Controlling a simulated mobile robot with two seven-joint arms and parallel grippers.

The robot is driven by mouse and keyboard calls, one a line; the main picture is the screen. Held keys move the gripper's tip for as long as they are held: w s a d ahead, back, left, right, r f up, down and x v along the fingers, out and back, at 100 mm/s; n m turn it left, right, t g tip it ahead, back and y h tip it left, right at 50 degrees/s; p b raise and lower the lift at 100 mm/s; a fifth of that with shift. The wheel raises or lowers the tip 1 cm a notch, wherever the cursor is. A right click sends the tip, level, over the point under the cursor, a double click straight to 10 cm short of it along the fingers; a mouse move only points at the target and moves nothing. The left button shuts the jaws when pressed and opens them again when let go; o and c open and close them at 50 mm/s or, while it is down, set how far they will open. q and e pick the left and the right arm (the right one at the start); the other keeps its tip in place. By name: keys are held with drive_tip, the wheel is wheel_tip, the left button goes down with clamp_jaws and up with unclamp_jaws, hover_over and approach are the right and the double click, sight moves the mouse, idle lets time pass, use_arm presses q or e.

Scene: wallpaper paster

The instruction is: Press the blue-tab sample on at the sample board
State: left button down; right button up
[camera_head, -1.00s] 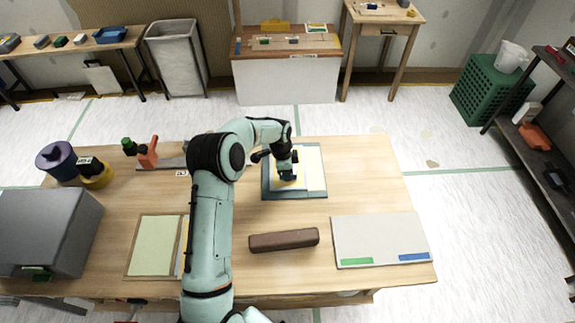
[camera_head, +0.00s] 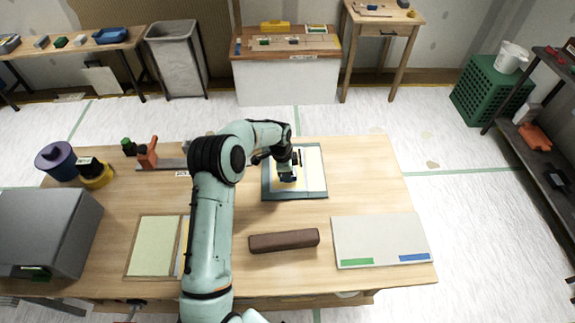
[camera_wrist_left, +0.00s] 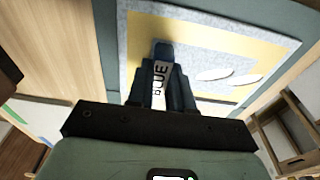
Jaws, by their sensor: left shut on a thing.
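The sample board (camera_head: 318,190) is a grey-blue panel at the far middle of the table, with a pale sheet and yellow areas on it. My left gripper (camera_head: 287,177) is over this board, pointing down. In the left wrist view its fingers (camera_wrist_left: 162,82) are shut on the blue tab (camera_wrist_left: 161,50), with a white label reading "BLUE" between them. A pale grey speckled sample (camera_wrist_left: 203,43) lies at the fingertips over the yellow area (camera_wrist_left: 268,47). I cannot tell whether the sample is flat against the board. My right gripper is not in view.
A brown bar (camera_head: 284,240) lies in front of the board. A pale panel (camera_head: 378,237) with green and blue strips is at front right. A tray with a pale green sheet (camera_head: 155,245) and a grey box (camera_head: 40,232) are left. The table right of the board is clear.

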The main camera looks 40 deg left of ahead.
use_arm(q)
drive_tip(key=shift+f, duration=0.1)
drive_tip(key=c, duration=0.9)
unclamp_jaws()
drive_tip(key=shift+c, duration=0.2)
wheel_tip(320, 180, up, 13)
drive_tip(key=s+a, duration=0.1)
drive_tip(key=shift+s+a, duration=0.1)
